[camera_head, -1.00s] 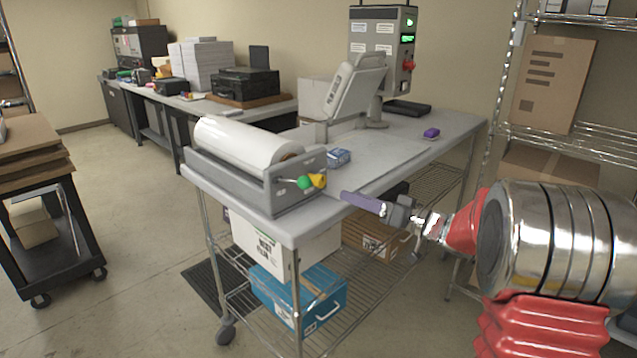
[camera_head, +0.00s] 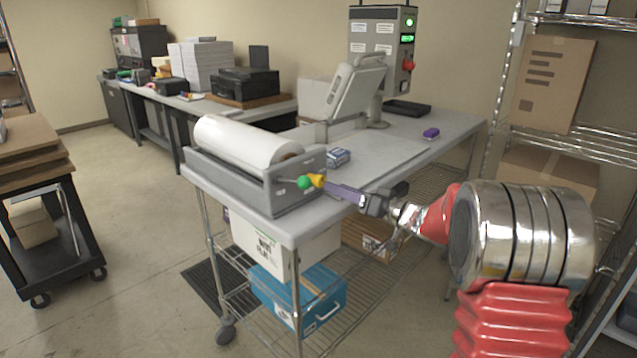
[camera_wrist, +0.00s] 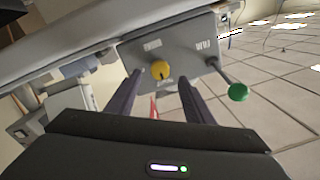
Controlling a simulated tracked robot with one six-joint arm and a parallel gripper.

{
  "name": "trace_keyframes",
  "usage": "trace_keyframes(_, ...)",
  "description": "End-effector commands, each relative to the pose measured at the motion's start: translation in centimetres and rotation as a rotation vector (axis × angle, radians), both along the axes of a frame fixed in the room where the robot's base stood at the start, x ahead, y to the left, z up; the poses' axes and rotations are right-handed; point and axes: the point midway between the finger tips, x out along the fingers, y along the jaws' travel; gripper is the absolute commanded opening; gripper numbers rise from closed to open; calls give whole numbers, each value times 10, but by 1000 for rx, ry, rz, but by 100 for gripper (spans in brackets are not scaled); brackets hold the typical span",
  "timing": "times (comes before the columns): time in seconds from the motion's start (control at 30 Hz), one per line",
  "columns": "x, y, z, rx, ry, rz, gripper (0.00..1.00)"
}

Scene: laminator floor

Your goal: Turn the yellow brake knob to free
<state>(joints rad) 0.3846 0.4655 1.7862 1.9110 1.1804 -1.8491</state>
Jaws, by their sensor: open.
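The yellow brake knob (camera_head: 317,180) is on the end face of the grey roll holder at the table's front corner. In the wrist view the yellow knob (camera_wrist: 160,70) shows ahead, between and just beyond the two dark fingers. My gripper (camera_head: 335,189) is close to the knob, on its right in the head view. My gripper (camera_wrist: 158,88) is open, its fingers apart with nothing between them. I cannot tell whether a fingertip touches the knob. Small labels sit on the panel around the knob, too blurred to read.
A green-ended lever (camera_wrist: 238,92) sticks out beside the knob; the green ball also shows in the head view (camera_head: 304,182). A white film roll (camera_head: 245,143) lies in the holder. A small blue box (camera_head: 338,157) stands behind. Right of the table is a wire shelf (camera_head: 570,140).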

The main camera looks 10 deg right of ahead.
Motion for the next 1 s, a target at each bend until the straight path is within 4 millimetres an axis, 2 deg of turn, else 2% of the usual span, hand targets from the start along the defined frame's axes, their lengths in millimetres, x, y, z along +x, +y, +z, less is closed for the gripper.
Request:
trace_keyframes(0.3, 39, 32, 0, -1, -1, 2, 48)
trace_keyframes(0.5, 56, 45, 0, 0, 0, 1, 48)
trace_keyframes(0.87, 60, 48, 0, 0, 0, 0, 48)
trace_keyframes(1.0, 60, 48, 0, 0, 0, 0, 40)
